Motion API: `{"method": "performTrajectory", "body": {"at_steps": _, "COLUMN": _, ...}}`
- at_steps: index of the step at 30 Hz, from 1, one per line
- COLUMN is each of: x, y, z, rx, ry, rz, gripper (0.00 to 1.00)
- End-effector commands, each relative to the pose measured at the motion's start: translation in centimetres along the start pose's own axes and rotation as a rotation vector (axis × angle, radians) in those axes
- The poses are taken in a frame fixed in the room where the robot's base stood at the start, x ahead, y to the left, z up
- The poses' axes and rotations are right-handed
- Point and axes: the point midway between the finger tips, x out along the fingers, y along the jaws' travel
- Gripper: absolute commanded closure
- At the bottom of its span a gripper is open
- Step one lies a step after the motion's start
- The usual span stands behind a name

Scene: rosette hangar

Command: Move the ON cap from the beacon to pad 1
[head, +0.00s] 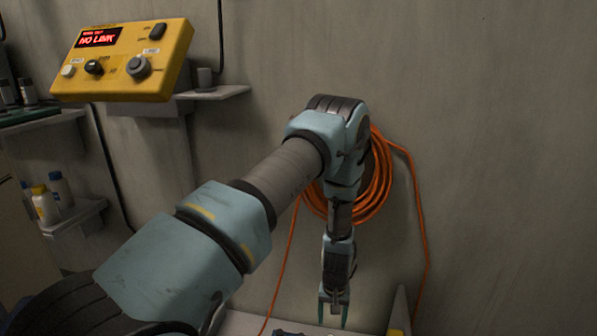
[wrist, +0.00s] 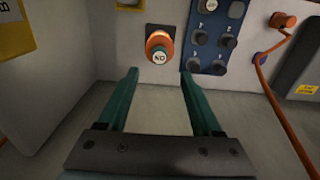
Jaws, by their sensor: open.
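The beacon (wrist: 160,38) is an orange, glowing fixture on a dark square plate, near the top middle of the wrist view. The white ON cap (wrist: 159,58) sits on its near end, with its lettering upside down in this view. My gripper (wrist: 158,76) is open, its two teal fingers apart, with the beacon and cap beyond and between the tips in the picture. Nothing is between the fingers. In the head view my gripper (head: 333,308) points down near the bottom edge. I cannot make out which thing is pad 1.
A blue panel (wrist: 233,41) with several dark knobs is right of the beacon. An orange cable (wrist: 268,88) and a dark box (wrist: 302,65) lie farther right. In the head view, a yellow console (head: 120,60) reads NO LINK, and a coiled orange hose (head: 380,180) hangs behind my arm.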

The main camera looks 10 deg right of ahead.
Motion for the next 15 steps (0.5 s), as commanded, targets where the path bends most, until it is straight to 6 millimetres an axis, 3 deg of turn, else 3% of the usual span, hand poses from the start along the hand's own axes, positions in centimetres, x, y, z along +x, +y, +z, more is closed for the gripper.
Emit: {"method": "performTrajectory", "body": {"at_steps": 15, "x": 0.68, "y": 0.07, "z": 0.06, "rx": 0.001, "ry": 0.000, "rz": -0.001, "gripper": 0.34}}
